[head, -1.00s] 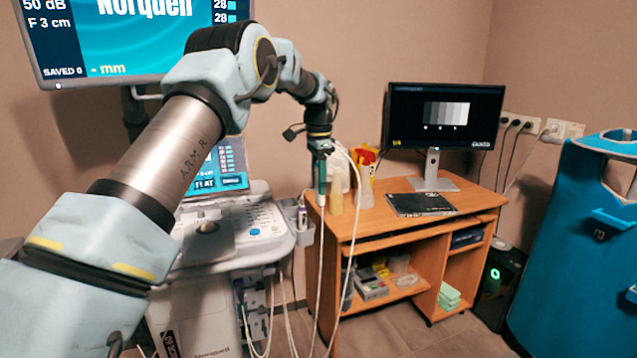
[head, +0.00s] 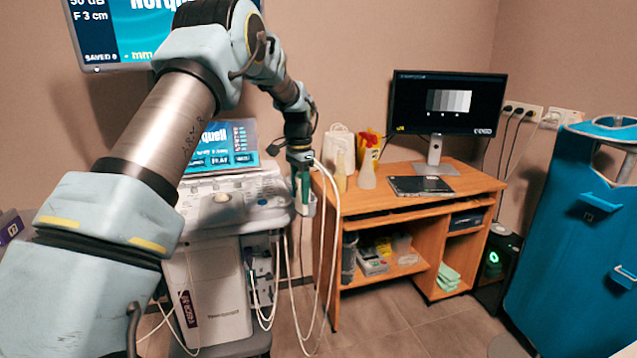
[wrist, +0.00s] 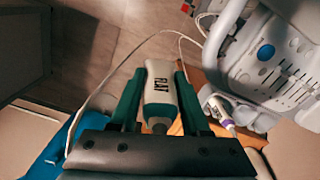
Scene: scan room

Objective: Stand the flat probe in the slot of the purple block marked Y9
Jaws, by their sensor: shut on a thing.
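The flat probe (wrist: 160,92), a pale body with a white band marked FLAT, sits between the green fingers of my gripper (wrist: 158,80) in the wrist view. My gripper is shut on it, and a white cable runs from the probe. In the head view my gripper (head: 302,192) hangs fingers down in front of the scanner cart's right side; the probe is hard to make out there. A purple block-like thing (head: 10,229) with a small pale mark shows at the far left edge, partly cut off. I cannot read its mark.
The scanner cart (head: 215,270) stands below my arm, with looping cables. Its holders carry another probe with a purple band (wrist: 226,126). A wooden desk (head: 390,221) with bottles and a monitor (head: 448,104) is right of it.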

